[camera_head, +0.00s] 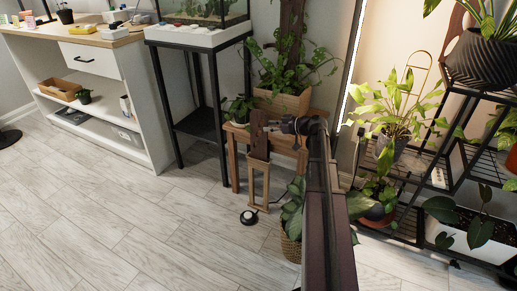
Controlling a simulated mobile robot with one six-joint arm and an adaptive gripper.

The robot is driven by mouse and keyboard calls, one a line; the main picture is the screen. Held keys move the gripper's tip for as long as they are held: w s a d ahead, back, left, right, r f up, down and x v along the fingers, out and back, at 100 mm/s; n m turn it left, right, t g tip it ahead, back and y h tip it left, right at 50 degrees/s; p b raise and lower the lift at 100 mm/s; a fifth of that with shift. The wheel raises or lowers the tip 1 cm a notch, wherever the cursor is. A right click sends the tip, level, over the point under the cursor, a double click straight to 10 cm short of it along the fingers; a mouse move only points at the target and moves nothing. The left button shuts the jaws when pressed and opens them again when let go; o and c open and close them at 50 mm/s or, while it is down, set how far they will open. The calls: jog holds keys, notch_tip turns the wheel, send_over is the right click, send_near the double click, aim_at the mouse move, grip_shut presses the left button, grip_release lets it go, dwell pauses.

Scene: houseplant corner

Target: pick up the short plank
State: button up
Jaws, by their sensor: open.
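A short dark-brown plank (258,138) stands upright at the front of the small wooden bench (233,134), above a light wooden frame (252,190). My arm reaches up from the bottom of the view and bends left at its end. My gripper (274,126) is open at the plank's right side, at about the height of its upper half. The fingers are small and dark here, and I cannot tell whether they touch the plank.
A potted plant (285,102) stands on the bench close behind my gripper. A black terrarium stand (198,118) is left of the bench. A black plant rack (440,165) stands on the right. A basket planter (290,245) is beside my arm. The floor at front left is clear.

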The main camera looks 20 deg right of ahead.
aim_at(259, 126)
jog(key=shift+b+x, duration=0.75)
jog(key=shift+x, duration=1.85)
grip_shut()
